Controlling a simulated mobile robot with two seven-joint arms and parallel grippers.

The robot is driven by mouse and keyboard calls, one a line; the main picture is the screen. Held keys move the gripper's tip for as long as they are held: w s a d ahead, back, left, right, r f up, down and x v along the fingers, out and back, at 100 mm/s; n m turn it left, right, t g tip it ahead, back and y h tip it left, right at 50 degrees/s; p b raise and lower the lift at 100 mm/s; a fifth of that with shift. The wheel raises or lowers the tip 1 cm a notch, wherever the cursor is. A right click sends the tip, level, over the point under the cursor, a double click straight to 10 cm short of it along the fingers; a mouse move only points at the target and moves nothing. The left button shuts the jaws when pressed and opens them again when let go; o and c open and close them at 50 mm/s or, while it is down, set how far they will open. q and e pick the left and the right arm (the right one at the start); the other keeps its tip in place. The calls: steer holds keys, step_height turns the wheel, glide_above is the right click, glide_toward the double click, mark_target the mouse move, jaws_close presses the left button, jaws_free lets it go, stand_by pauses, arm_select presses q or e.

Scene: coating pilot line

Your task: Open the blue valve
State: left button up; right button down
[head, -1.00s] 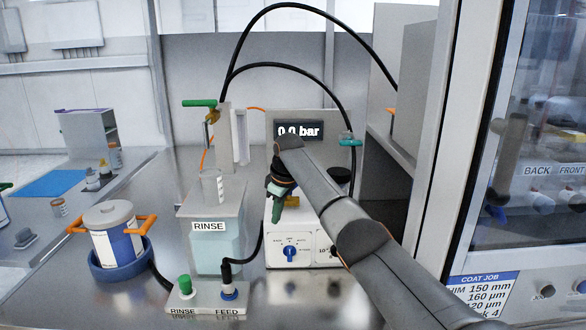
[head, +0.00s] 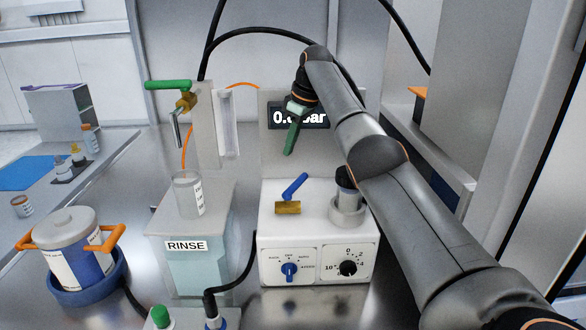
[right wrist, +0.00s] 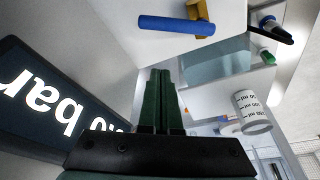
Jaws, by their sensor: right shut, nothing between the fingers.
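The blue valve (head: 295,187) is a blue lever on a short brass body (head: 288,208), on top of the white pump box (head: 275,236). The lever slants up to the right from the brass in the head view. In the right wrist view the blue lever (right wrist: 175,27) lies near the top, with its brass part (right wrist: 198,12) at its right end. My right gripper (head: 290,140) has green fingers, shut and empty, above the valve and apart from it, in front of the pressure display. The fingers (right wrist: 160,88) also show in the right wrist view. My left gripper is out of view.
A green-handled valve (head: 168,86) stands at the back left, near the RINSE tank (head: 190,255) with a beaker (head: 188,195) on it. The display (head: 283,116) is partly covered. A pot (head: 65,240) with orange handles is at left. A grey cabinet (head: 470,85) stands at right.

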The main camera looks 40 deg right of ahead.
mark_target(296, 186)
steer(key=p+x, duration=0.1)
steer(key=x, duration=0.9)
steer(key=shift+s+a, duration=0.1)
steer(key=shift+s+d+r, duration=0.2)
steer(key=shift+s+d, duration=0.05)
steer(key=shift+s+d+r, duration=0.15)
steer(key=shift+s, duration=0.35)
steer(key=shift+s+d+r, duration=0.15)
steer(key=shift+s, duration=0.35)
steer(key=shift+s+d+r, duration=0.15)
steer(key=shift+s, duration=0.4)
